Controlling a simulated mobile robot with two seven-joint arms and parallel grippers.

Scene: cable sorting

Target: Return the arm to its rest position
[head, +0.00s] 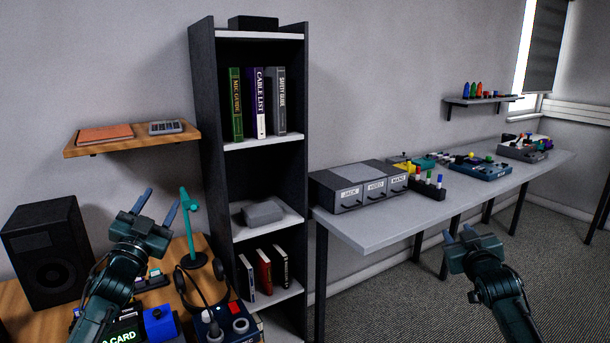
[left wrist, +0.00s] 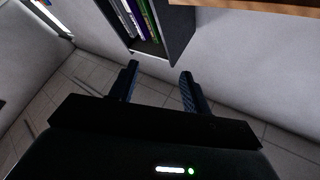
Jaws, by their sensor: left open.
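My left gripper (head: 160,204) is raised in front of the wooden desk at the left of the head view, its two blue fingers apart. In the left wrist view the fingers (left wrist: 158,88) stand wide apart with nothing between them. Part of the shelf unit and the floor show beyond them. My right gripper (head: 458,235) is in front of the grey table at the lower right of the head view. Its fingers point up and look apart, with nothing visible between them.
A teal headphone stand (head: 192,230) and headphones stand close to the right of my left gripper. A black speaker (head: 47,252) is on its left. A wall shelf (head: 130,146) is above. The tall shelf unit (head: 213,130) and grey table (head: 400,223) are beyond. Floor (head: 400,300) is clear between the arms.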

